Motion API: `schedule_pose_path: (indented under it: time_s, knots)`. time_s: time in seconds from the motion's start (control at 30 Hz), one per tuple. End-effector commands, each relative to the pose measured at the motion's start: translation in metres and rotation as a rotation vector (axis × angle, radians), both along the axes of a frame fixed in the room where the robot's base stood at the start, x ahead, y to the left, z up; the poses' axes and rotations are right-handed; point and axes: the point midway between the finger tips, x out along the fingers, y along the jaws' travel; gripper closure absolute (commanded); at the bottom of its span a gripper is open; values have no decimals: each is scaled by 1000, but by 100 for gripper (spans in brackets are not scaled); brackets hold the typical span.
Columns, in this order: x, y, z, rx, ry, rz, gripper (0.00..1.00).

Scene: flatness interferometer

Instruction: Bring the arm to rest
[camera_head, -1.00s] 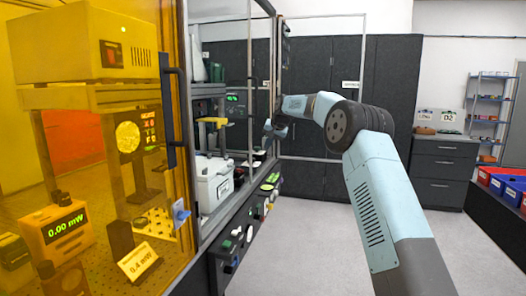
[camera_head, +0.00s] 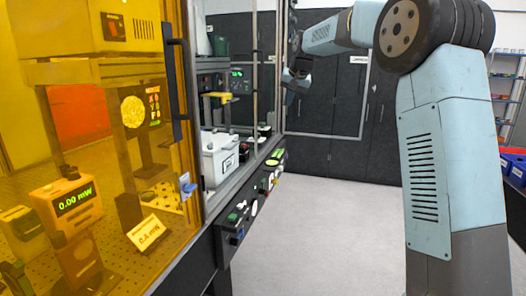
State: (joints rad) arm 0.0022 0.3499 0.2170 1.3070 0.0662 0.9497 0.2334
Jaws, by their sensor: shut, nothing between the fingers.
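My arm (camera_head: 425,160) rises at the right of the head view, bends at a large dark joint near the top, and reaches left. My gripper (camera_head: 291,92) hangs at the arm's far end, in front of the dark cabinets and just right of the enclosure's edge. It looks shut, with nothing held. It is small and dark in the picture, and I cannot tell whether it touches the enclosure frame.
An amber-panelled enclosure (camera_head: 90,130) with a black handle (camera_head: 178,90) fills the left. A white box (camera_head: 218,158) sits inside its open bay. A control strip (camera_head: 250,205) runs along its front edge. Dark cabinets (camera_head: 335,110) stand behind. The grey floor (camera_head: 330,235) is clear.

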Motion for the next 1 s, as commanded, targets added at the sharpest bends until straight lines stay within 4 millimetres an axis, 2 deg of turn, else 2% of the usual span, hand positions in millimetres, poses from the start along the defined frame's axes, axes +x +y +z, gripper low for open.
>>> schedule_pose_path:
  time_s: [0.03, 0.2, 0.53, 0.77, 1.0]
  knots:
    - [-18, -4, 7, -15, -4, 1, 100]
    - [-72, -21, 19, -64, -8, 6, 100]
    - [-183, -56, 26, -144, -10, 9, 100]
    - [-262, -81, 16, -188, -8, 6, 100]
    - [-344, -105, -8, -221, -4, 2, 100]
